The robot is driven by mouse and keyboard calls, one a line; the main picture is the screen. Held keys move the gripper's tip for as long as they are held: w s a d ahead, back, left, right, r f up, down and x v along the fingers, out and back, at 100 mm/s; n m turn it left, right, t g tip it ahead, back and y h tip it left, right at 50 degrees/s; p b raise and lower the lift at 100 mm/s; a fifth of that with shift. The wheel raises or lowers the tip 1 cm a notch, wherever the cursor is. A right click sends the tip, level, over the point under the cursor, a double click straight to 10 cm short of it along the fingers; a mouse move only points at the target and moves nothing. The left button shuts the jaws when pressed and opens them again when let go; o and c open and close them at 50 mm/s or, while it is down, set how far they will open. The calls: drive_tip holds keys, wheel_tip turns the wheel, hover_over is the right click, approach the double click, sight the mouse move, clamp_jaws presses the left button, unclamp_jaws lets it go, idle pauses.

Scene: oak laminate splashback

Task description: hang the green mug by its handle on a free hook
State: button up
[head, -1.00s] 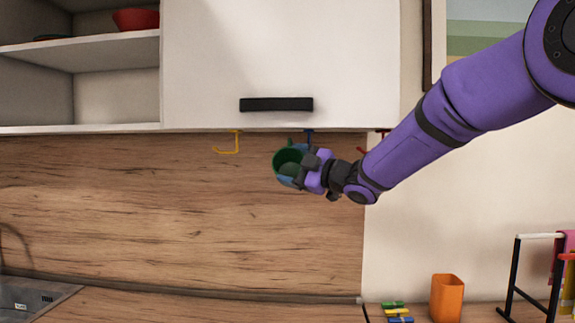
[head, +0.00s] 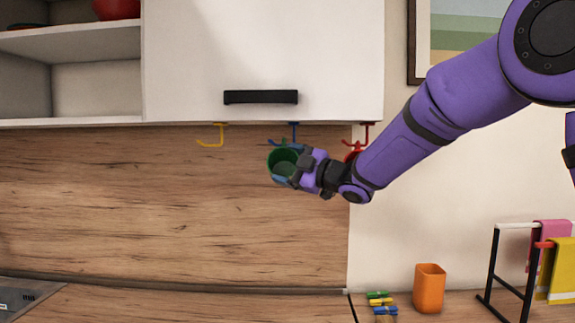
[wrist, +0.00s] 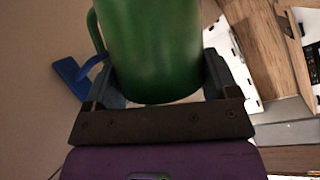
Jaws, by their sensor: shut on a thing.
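The green mug (head: 281,162) is held under the cabinet in the head view, its open mouth tilted toward the camera. My gripper (head: 297,168) is shut on its body. In the wrist view the mug (wrist: 155,45) fills the top middle, with its handle (wrist: 96,32) on the left. The blue hook (head: 293,130) is just above the mug. It also shows in the wrist view (wrist: 68,74), overlapping the handle's lower end; I cannot tell whether it passes through the loop. A yellow hook (head: 212,138) hangs empty to the left. A red hook (head: 366,130) is to the right.
A red thing (head: 350,157), partly behind my arm, is below the red hook. The white cabinet (head: 260,50) with a black handle is directly above. An orange cup (head: 429,288), several coloured pegs (head: 380,300) and a towel rack (head: 494,260) stand on the counter at right.

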idle(0.3)
drive_tip(key=o, duration=1)
drive_tip(key=s+d+f+m+t+h, duration=0.1)
drive_tip(key=s+d+m+h, duration=0.4)
drive_tip(key=d, duration=0.4)
drive_tip(key=s+d+m+t+h, duration=0.1)
drive_tip(key=s+d+m+h, duration=0.4)
drive_tip(key=d, duration=0.4)
drive_tip(key=s+d+f+m+t+h, duration=0.1)
drive_tip(key=s+d+m+t+h, duration=0.1)
drive_tip(key=s+d+m+h, duration=0.55)
drive_tip(key=s+d+f+m+g, duration=0.2)
drive_tip(key=s+f+g, duration=0.2)
drive_tip(key=s, duration=0.7)
drive_tip(key=s+d+f+m+g, duration=0.2)
drive_tip(key=s+f+g, duration=0.3)
drive_tip(key=s, duration=0.6)
drive_tip(key=shift+s+f+m+y, duration=0.3)
drive_tip(key=shift+f+m, duration=0.2)
drive_tip(key=shift+m, duration=0.25)
